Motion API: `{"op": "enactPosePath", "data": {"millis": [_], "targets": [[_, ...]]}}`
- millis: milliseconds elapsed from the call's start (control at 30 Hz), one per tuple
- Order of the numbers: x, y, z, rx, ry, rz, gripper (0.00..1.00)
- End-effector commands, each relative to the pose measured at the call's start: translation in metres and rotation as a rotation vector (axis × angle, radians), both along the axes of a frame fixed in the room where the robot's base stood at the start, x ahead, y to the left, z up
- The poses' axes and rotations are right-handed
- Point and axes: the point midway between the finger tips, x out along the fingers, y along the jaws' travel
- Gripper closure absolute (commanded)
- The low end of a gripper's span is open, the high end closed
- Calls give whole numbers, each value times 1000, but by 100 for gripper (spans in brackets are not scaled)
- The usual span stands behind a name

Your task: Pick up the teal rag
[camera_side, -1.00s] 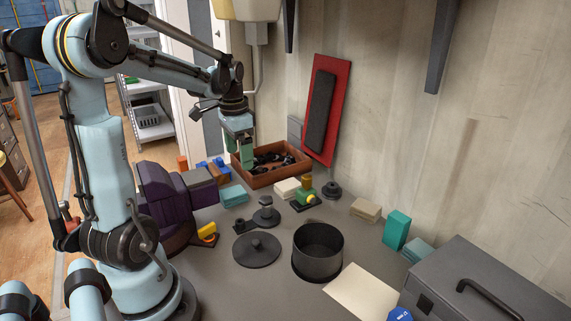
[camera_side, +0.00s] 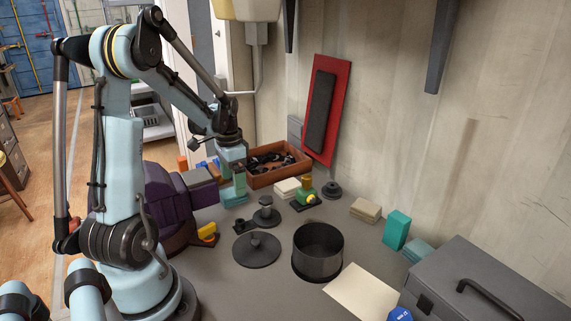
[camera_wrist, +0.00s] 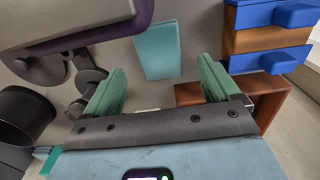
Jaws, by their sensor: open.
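The teal rag (camera_side: 231,200) lies flat and folded on the grey bench beside the purple vise, partly hidden by my gripper in the side view. In the wrist view the rag (camera_wrist: 157,50) shows as a pale teal rectangle beyond and between the fingertips. My gripper (camera_side: 238,184) points down over the rag, its green fingers open and empty. In the wrist view my gripper (camera_wrist: 163,70) has one finger on each side of the rag's near end. I cannot tell whether the fingertips touch it.
The purple vise (camera_side: 165,200) stands close on the left. An orange-brown bin (camera_side: 280,178) of dark parts is behind the rag. A black pot (camera_side: 317,262), round lid (camera_side: 257,252), teal block (camera_side: 396,230) and grey toolbox (camera_side: 480,285) are to the right.

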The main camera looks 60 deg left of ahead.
Motion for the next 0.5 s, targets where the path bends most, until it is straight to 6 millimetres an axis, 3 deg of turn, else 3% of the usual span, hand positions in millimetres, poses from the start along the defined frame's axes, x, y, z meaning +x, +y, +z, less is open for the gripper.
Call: {"op": "enactPosePath", "data": {"millis": [233, 500], "targets": [[-5, 2, -32, 0, -1, 0, 11], [-6, 1, -41, 0, -2, 0, 11]]}}
